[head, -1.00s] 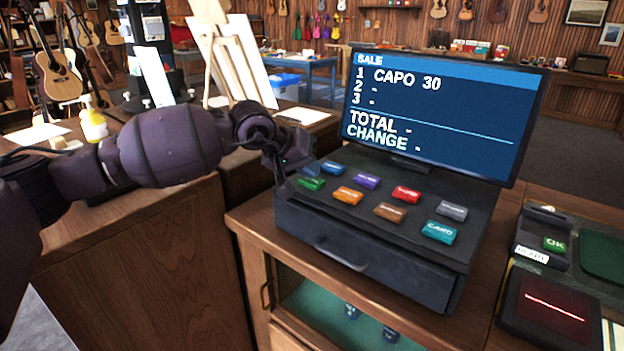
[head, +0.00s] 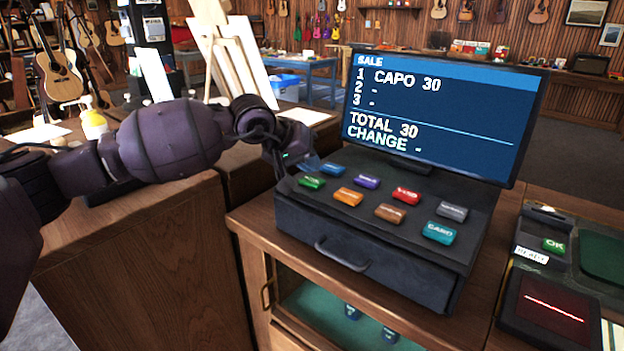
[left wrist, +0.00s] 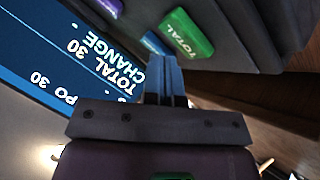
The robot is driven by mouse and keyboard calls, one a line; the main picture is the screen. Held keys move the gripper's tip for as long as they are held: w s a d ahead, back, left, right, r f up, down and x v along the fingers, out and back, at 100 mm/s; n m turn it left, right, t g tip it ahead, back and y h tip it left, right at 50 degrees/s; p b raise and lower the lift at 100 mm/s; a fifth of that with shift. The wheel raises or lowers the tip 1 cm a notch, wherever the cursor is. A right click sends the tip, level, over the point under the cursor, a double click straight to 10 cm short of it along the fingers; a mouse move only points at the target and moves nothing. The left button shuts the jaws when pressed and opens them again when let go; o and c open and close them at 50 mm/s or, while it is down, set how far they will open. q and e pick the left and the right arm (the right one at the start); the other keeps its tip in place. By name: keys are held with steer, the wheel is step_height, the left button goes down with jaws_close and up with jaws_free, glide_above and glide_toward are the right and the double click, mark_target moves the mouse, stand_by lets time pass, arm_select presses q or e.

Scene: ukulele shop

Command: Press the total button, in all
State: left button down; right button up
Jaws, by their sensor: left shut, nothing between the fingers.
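The green total button (head: 312,183) is the leftmost in the front row on the black register (head: 375,245). In the left wrist view the green button (left wrist: 187,34) reads TOTAL. The screen (head: 440,112) lists CAPO 30, shows TOTAL 30 and a dash after CHANGE. My right gripper is not in view.
Other register keys are blue, purple, orange, red, brown, grey and teal (head: 440,232). To the right are a card reader with a green OK key (head: 554,245) and a scanner pad with a red line (head: 552,308). A wooden counter (head: 150,235) lies under my left arm.

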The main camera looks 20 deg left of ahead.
mark_target(310, 179)
arm_select(q)
steer(key=shift+r, duration=0.2)
steer(key=shift+r, duration=0.6)
steer(key=shift+r+p, duration=0.55)
steer(key=shift+r, duration=1.25)
